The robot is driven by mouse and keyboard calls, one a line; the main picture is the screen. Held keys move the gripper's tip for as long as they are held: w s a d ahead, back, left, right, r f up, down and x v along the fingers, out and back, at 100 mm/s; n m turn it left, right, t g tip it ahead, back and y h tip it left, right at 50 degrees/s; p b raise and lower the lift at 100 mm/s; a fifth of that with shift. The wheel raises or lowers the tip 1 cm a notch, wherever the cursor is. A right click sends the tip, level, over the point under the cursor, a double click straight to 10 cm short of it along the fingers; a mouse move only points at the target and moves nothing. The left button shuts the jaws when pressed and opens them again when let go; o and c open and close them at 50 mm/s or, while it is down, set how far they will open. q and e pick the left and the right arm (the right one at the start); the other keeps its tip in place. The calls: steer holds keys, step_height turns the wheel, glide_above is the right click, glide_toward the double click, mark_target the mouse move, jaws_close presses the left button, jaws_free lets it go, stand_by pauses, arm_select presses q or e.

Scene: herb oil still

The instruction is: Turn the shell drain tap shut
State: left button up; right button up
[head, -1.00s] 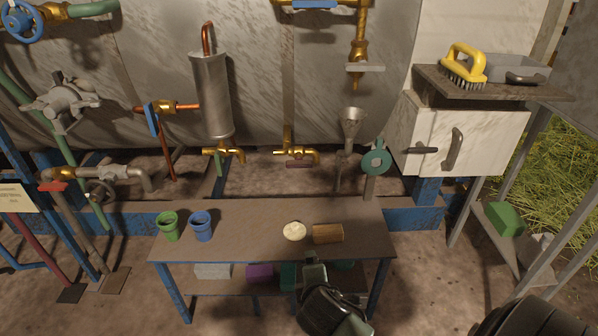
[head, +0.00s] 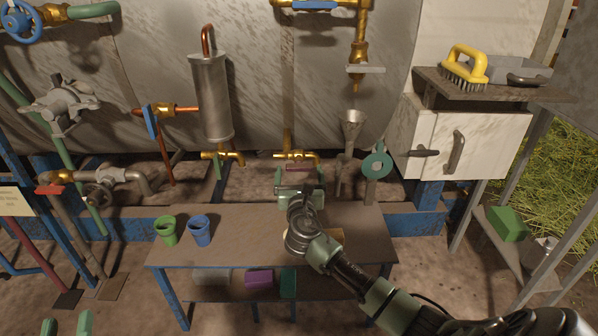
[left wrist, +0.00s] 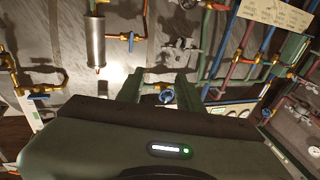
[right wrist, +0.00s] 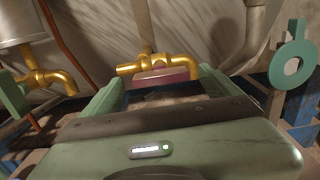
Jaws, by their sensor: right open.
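A brass tap with a dark red lever (head: 298,168) sits low on the big metal shell, at the centre of the head view. In the right wrist view, the lever (right wrist: 165,79) lies level under the brass spout (right wrist: 160,63). My right gripper (head: 300,178) is open in front of this tap. The lever shows between its fingertips, one near each end; I cannot tell whether they touch. My left gripper (head: 66,323) is open and empty at the lower left, far from the tap; its parted fingers also show in the left wrist view (left wrist: 158,80).
Another brass tap (head: 222,156) hangs under the metal cylinder to the left. A funnel (head: 352,122) and a teal ring (head: 376,163) stand close on the right. The bench (head: 190,255) below holds a green cup (head: 167,230) and a blue cup (head: 201,231).

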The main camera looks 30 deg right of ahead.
steer(key=shift+b+x, duration=0.35)
steer(key=shift+x, duration=1.05)
steer(key=c, duration=1.4)
arm_select(q)
steer(key=r, duration=0.1)
steer(key=r+t, duration=0.1)
steer(key=r+t+h, duration=0.1)
steer(key=r, duration=0.1)
steer(key=shift+s+d+r, duration=0.1)
steer(key=shift+s+d, duration=0.1)
steer(key=shift+s, duration=0.2)
arm_select(e)
steer(key=shift+o, duration=0.2)
